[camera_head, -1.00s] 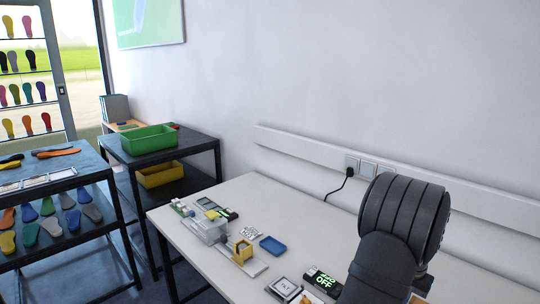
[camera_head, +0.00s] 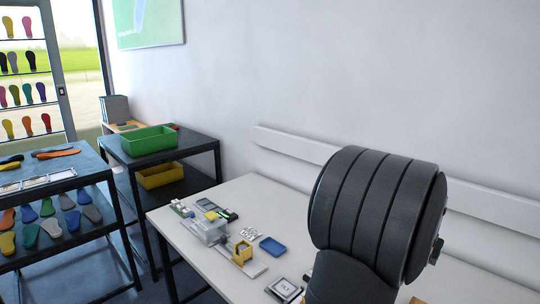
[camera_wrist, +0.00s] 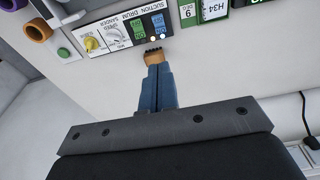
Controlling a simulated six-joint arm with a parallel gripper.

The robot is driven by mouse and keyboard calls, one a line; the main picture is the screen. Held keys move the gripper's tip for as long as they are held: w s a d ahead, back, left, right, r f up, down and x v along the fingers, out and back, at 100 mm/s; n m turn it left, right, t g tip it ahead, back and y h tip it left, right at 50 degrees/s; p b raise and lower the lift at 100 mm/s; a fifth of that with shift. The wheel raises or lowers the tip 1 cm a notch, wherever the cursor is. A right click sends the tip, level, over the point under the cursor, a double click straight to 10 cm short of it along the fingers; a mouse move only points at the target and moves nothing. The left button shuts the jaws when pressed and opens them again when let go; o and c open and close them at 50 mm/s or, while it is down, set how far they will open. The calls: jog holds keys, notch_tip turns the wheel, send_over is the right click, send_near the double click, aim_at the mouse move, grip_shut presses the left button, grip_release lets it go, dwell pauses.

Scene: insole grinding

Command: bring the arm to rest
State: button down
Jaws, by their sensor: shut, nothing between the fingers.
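My gripper (camera_wrist: 155,65) shows in the wrist view with its two blue fingers pressed together and empty. A tan piece with a dark toothed edge shows at the fingertips; I cannot tell whether it touches them. Beyond the tips is a control panel (camera_wrist: 110,38) labelled suction, drum and sander, with a yellow knob and green and blue switches. In the head view my dark arm fills the lower right and hides my gripper.
The white table (camera_head: 190,262) carries a small grey machine (camera_head: 209,230), a blue tray (camera_head: 272,245) and a white-labelled box (camera_head: 284,289). A black rack with a green bin (camera_head: 150,139) stands behind left. A shelf of insoles (camera_head: 58,222) is at far left.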

jog(key=shift+s+a+r, duration=0.25)
jog(key=shift+r, duration=0.25)
jog(key=shift+s+a+r, duration=0.2)
jog(key=shift+r, duration=0.35)
jog(key=shift+s+a+r, duration=0.25)
jog(key=shift+r, duration=0.25)
